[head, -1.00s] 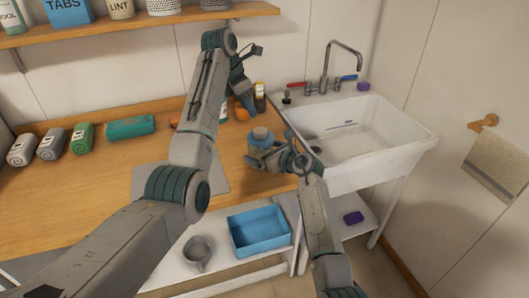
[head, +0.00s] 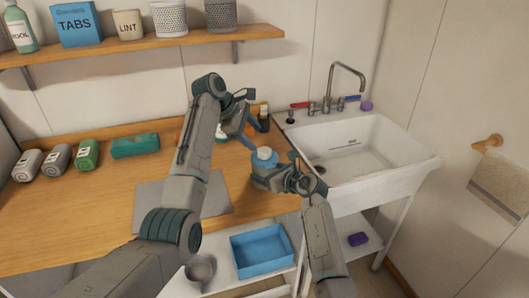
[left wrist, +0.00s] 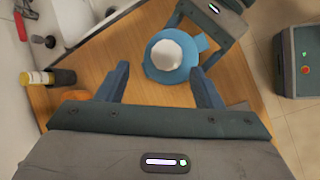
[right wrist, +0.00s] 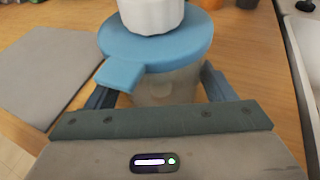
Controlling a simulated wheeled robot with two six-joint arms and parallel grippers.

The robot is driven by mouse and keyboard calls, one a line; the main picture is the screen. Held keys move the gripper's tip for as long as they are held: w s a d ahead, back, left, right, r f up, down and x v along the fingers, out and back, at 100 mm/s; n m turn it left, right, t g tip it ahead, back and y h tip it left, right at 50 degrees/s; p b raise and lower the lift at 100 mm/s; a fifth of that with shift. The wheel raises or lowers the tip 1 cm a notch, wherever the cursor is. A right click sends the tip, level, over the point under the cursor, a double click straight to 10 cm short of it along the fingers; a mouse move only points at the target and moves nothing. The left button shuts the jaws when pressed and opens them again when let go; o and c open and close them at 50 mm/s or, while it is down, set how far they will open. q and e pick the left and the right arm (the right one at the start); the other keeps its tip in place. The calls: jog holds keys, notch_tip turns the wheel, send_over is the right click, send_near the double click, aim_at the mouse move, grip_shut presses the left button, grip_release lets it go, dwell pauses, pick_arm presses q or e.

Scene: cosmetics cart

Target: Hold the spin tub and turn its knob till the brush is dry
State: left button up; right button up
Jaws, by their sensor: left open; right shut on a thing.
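The spin tub (head: 264,171) stands on the wooden counter near the sink, with a blue lid and a pale knob (head: 264,153) on top. My right gripper (right wrist: 165,95) is shut on the tub's translucent body, below the lid. The lid (right wrist: 150,45) and the ribbed white knob (right wrist: 150,12) show in the right wrist view. My left gripper (left wrist: 160,85) is open and empty, its fingers pointing down toward the tub from above. The knob (left wrist: 167,54) shows beyond and between its fingertips in the left wrist view. The brush cannot be made out.
A white sink (head: 360,150) stands right of the tub. A grey mat (head: 215,205) lies left of the tub. Rolled towels (head: 87,155) lie farther left. A blue bin (head: 262,250) sits on the lower shelf.

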pick_arm(q)
jog(key=m, duration=0.2)
jog(key=f+m+h, duration=0.1)
jog(key=shift+a+f+m, duration=0.2)
jog(key=shift+m, duration=0.2)
jog(key=m+t+h, duration=0.1)
jog(key=m+h, duration=0.1)
jog(key=m, duration=0.2)
jog(key=m+t+h, duration=0.5)
jog(key=m+h, duration=0.1)
jog(key=m, duration=1.3)
send_near(264, 150)
jog(key=x, duration=1)
jog(key=shift+w+f, duration=0.15)
